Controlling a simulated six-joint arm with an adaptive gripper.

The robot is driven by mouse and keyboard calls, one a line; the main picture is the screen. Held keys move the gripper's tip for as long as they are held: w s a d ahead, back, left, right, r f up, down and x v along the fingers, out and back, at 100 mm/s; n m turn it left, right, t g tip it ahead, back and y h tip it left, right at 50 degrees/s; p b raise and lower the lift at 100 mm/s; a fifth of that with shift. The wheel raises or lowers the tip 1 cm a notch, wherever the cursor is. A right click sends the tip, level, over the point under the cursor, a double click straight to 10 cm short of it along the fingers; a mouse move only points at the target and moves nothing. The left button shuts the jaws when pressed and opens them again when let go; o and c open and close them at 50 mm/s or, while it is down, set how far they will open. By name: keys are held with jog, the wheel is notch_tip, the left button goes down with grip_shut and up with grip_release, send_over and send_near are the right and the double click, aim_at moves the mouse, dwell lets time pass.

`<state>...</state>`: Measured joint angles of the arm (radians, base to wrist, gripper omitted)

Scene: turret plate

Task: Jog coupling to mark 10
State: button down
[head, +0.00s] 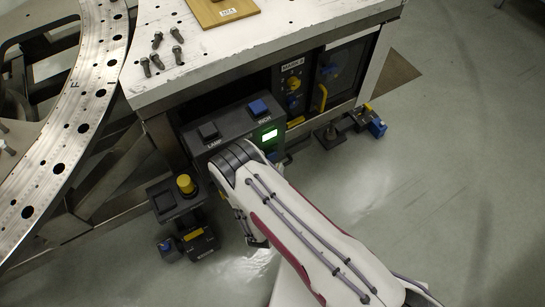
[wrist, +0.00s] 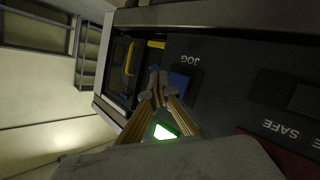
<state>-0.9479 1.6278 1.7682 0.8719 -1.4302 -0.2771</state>
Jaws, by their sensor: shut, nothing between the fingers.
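A dark control box (head: 228,122) sits at the bench front in the head view, with a blue button (head: 259,107), a black button (head: 208,131) and a lit green display (head: 269,135). In the wrist view the blue button (wrist: 180,82) is beside the word JOG. My gripper (wrist: 157,82) is shut and empty, its fingertips just left of the blue button; contact cannot be told. The green display (wrist: 165,131) shows partly between its fingers; its reading is illegible. A curved metal plate (head: 88,95) with holes and letters is at left. I cannot identify the coupling or mark 10.
Several bolts (head: 158,60) and a wooden board (head: 222,10) lie on the white bench top (head: 290,30). A cabinet with a yellow handle (head: 321,97) is right of the box. Small devices with a yellow knob (head: 186,184) stand lower left.

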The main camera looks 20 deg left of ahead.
aim_at(275, 157)
jog(key=shift+w+a, duration=0.5)
jog(key=shift+w, duration=0.05)
jog(key=shift+w+a, duration=0.75)
jog(key=shift+a, duration=0.05)
dwell(3.0)
jog(key=shift+s+d, duration=0.1)
dwell(0.3)
jog(key=shift+s+d, duration=0.65)
jog(key=shift+d, duration=0.1)
jog(key=shift+s+d, duration=1.7)
jog(key=shift+s, duration=0.1)
